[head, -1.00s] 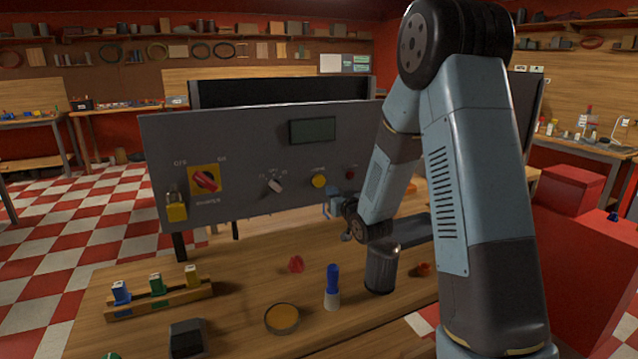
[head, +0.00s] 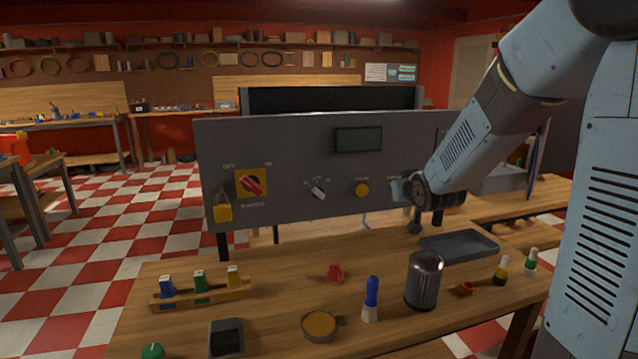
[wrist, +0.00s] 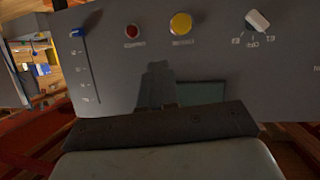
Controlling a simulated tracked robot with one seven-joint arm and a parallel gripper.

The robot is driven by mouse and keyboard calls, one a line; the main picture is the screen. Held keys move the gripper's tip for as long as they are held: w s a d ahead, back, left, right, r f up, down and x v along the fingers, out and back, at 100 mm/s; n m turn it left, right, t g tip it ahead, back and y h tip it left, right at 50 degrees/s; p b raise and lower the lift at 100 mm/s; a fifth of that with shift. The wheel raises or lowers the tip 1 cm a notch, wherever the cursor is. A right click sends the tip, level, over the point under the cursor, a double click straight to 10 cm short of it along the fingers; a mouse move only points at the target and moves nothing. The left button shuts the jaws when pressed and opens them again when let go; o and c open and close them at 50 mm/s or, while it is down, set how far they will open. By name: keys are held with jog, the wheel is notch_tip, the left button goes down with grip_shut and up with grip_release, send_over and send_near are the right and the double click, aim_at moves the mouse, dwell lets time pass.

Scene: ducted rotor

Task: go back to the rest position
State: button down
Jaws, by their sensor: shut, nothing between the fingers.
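My arm reaches in from the right of the head view. The panel appears upside down in that view, with a yellow button (wrist: 180,24), a red button (wrist: 132,31), a white rotary knob (wrist: 257,20) and a blue-topped slider (wrist: 78,32). My wrist hides part of the panel's right side in the head view.
The wooden bench (head: 270,275) carries a metal canister (head: 424,283), a blue-and-white bottle (head: 371,297), a round dish (head: 320,325), a grey tray (head: 460,245) and a rack (head: 205,293) of coloured pieces. A yellow padlock (head: 222,208) hangs on the panel. Checkered floor lies open at left.

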jog(key=s+d+r+m+g, duration=0.1)
jog(key=s+g, duration=0.3)
jog(key=s, duration=1.3)
jog(key=s+d+r+m+g+h, duration=0.1)
jog(key=s+r+g, duration=0.2)
jog(key=s, duration=1.4)
jog(key=shift+s+d+r+g, duration=0.25)
jog(key=shift+r+g, duration=0.05)
jog(key=shift+g, duration=0.3)
